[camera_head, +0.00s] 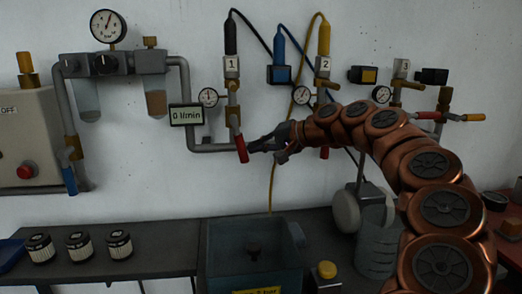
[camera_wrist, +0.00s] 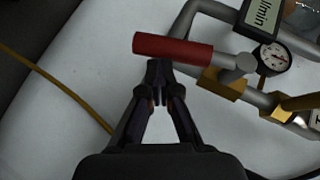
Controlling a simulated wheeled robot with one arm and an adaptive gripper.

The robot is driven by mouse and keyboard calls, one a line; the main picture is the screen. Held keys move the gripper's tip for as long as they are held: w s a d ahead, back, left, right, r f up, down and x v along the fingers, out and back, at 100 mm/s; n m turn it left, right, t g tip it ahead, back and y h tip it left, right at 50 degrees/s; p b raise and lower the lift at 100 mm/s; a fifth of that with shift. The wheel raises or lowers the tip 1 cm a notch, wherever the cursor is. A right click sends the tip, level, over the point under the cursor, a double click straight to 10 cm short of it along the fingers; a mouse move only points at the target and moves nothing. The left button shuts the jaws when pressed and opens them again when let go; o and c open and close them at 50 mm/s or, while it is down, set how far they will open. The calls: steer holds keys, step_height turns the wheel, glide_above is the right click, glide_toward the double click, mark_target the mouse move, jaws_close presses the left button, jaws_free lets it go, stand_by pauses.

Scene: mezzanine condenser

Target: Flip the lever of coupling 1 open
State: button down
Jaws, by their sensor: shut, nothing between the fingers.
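The station marked 1 (camera_head: 231,66) has a black fitting on top, with brass parts and a small gauge below. Its red lever (camera_head: 241,148) hangs down in the head view, below the brass valve. In the wrist view the red lever (camera_wrist: 172,46) lies across the picture, joined to a grey pivot and the brass body (camera_wrist: 222,84). My gripper (camera_head: 253,146) is just right of the lever in the head view. In the wrist view my gripper (camera_wrist: 158,72) is shut and empty, its tips at the lever's edge; I cannot tell whether they touch.
A flow display (camera_head: 186,114) reading 0 l/min sits left of the lever. Station 2 (camera_head: 323,66) is to the right, its red lever partly behind my arm. A yellow hose (camera_head: 271,190) hangs near my gripper. A dark tank (camera_head: 252,255) stands below.

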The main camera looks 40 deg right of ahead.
steer(key=shift+w+a+f+b, duration=0.5)
steer(key=shift+a+f+b, duration=0.1)
steer(key=shift+a+b, duration=0.15)
stand_by(0.3)
steer(key=s+d+b, duration=0.1)
steer(key=s+d, duration=0.6)
steer(key=s, duration=0.4)
steer(key=shift+d, duration=0.15)
stand_by(0.9)
